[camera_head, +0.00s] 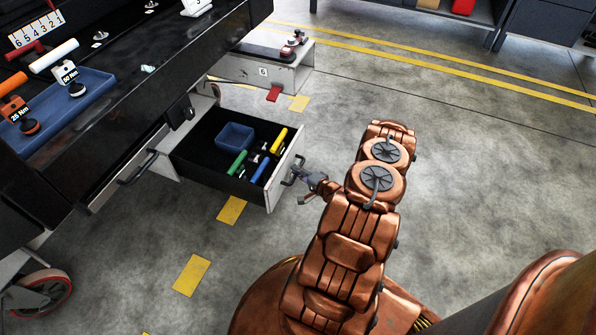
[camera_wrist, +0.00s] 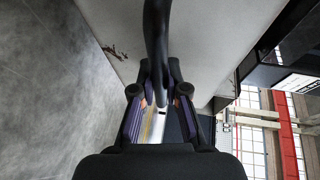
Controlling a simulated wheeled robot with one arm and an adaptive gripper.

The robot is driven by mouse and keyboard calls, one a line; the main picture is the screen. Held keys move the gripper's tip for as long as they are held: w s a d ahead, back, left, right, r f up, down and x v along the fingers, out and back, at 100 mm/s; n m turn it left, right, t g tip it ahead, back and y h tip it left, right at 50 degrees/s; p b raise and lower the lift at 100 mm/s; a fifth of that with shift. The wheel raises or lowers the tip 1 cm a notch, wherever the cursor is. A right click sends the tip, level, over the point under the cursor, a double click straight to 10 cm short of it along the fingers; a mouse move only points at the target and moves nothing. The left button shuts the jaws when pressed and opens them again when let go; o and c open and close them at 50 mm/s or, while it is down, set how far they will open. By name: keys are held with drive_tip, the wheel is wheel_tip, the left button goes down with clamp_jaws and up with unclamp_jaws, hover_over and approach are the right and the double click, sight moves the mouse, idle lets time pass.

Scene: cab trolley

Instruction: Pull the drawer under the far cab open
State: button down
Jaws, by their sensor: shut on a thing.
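The drawer (camera_head: 225,182) under the dark trolley stands pulled well out, with its light front panel facing my arm. Inside it lie a blue bin and several tools with green, yellow, blue and white handles. The drawer's dark bar handle (camera_head: 293,172) is on the front panel. My gripper (camera_head: 308,182) is at this handle, with my arm reaching in from the right. In the wrist view, the dark handle bar (camera_wrist: 157,45) runs down between the two fingers of my gripper (camera_wrist: 160,92), which are shut on it. The light drawer front lies behind the bar.
A second bar handle (camera_head: 138,167) sits on the closed front left of the open drawer. A blue tray (camera_head: 60,110) lies on the trolley top. A caster wheel (camera_head: 38,292) stands at lower left. A grey box (camera_head: 280,68) is behind the drawer.

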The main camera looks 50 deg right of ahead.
drive_tip(key=c, duration=1.2)
unclamp_jaws()
drive_tip(key=shift+s, duration=0.1)
drive_tip(key=s, duration=0.4)
drive_tip(key=s+r, duration=0.1)
drive_tip(key=s, duration=0.2)
drive_tip(key=s+r, duration=0.1)
drive_tip(key=s, duration=0.3)
drive_tip(key=shift+s+a+r, duration=0.1)
drive_tip(key=shift+s+a, duration=0.1)
drive_tip(key=shift+s, duration=0.1)
